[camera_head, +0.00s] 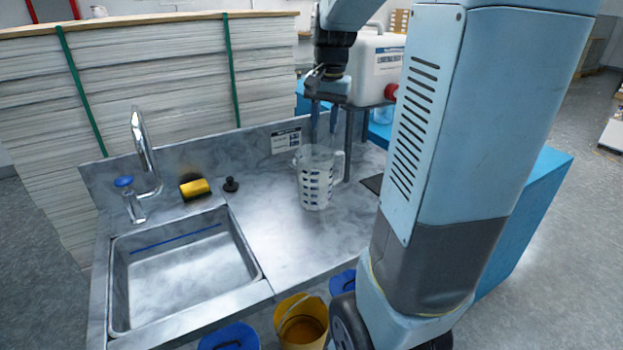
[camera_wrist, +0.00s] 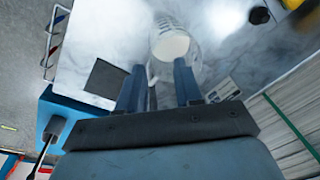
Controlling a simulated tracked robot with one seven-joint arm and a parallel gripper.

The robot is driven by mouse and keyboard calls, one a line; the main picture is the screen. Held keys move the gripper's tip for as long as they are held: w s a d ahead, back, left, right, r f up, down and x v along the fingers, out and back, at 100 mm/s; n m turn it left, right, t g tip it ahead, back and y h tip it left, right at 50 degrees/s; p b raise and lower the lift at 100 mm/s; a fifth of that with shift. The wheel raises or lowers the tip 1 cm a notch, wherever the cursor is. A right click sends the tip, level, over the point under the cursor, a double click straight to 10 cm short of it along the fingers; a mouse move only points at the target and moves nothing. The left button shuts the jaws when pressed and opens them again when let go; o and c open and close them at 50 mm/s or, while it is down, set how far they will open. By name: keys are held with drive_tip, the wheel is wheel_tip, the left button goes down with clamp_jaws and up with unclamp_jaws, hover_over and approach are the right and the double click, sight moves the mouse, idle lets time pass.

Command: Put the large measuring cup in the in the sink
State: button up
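The large measuring cup (camera_head: 316,187) is clear with dark markings and stands upright on the grey marble-look counter, its handle to the right. My gripper (camera_head: 324,138) points down above the cup, with its blue fingers at about the rim in the head view. The wrist view shows the fingers of my gripper (camera_wrist: 158,78) apart, with the cup (camera_wrist: 172,45) just beyond their tips. I cannot tell whether a finger touches the rim. The sink (camera_head: 185,275) is an empty metal basin at the counter's left.
A faucet (camera_head: 143,145) stands behind the sink. A yellow sponge (camera_head: 195,188) and a black stopper (camera_head: 231,184) lie between sink and cup, near the back. A white canister (camera_head: 375,65) sits on a stand behind my gripper. The counter's middle is clear.

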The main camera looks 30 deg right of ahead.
drive_tip(key=m+g, duration=0.1)
drive_tip(key=m, duration=0.1)
hover_over(332, 171)
wheel_tip(332, 171, down, 3)
drive_tip(key=shift+w+d+f, duration=0.1)
drive_tip(key=shift+f, duration=2.25)
drive_tip(key=shift+w+d+f, duration=0.1)
drive_tip(key=shift+w+f, duration=0.05)
drive_tip(key=shift+f, duration=2.2)
drive_tip(key=shift+w+d+f, duration=0.1)
drive_tip(key=shift+f, duration=2.25)
drive_tip(key=shift+a, duration=0.1)
clamp_jaws()
